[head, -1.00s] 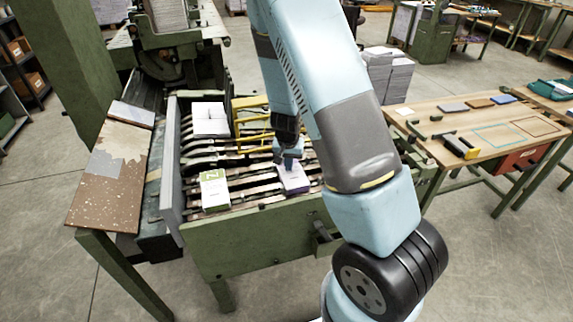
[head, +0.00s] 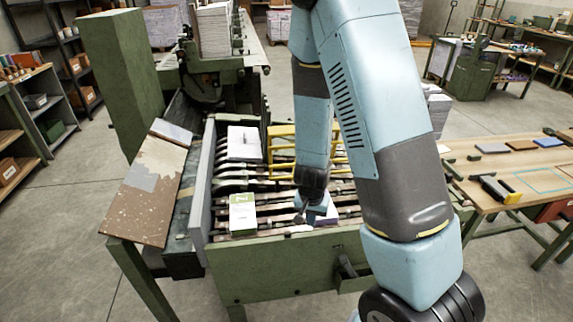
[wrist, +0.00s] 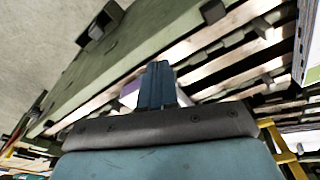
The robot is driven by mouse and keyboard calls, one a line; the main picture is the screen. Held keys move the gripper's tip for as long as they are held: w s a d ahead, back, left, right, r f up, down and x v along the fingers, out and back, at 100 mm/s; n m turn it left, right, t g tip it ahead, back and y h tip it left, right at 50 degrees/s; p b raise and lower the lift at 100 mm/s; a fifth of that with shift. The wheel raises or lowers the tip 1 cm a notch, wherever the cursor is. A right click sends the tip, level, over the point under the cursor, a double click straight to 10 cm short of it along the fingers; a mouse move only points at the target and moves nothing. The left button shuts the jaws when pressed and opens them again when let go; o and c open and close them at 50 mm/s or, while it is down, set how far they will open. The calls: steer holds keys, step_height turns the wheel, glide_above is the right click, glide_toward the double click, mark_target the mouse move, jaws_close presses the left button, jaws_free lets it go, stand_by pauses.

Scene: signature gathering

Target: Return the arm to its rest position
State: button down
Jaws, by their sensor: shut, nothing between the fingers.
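My arm reaches down over the green gathering machine (head: 290,268). My gripper (head: 303,216) is low over the slatted bed, at a small white and purple stack (head: 325,211). The gripper partly hides this stack, and I cannot tell whether they touch. In the wrist view, the blue fingers (wrist: 158,84) are together with nothing between them. Part of the purple stack (wrist: 130,90) shows behind them.
A green-and-white stack (head: 243,213) and a white stack (head: 243,143) lie on the bed. A yellow wire frame (head: 282,143) stands behind the gripper. A speckled board (head: 145,192) is at left. A wooden table (head: 520,170) with tools is at right.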

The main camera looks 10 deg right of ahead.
step_height(320, 180, up, 22)
steer(key=s+n+t+y, duration=0.1)
steer(key=n+t+y, duration=0.1)
steer(key=n+y, duration=0.1)
steer(key=s+d+r+n+t+h, duration=0.1)
steer(key=s+d+r, duration=0.1)
steer(key=s+r, duration=0.5)
steer(key=s+d+r+n+t+h, duration=0.1)
steer(key=s+d+r, duration=0.2)
steer(key=s+r, duration=0.5)
steer(key=shift+d+r, duration=0.25)
steer(key=shift+r, duration=0.65)
steer(key=shift+s, duration=0.1)
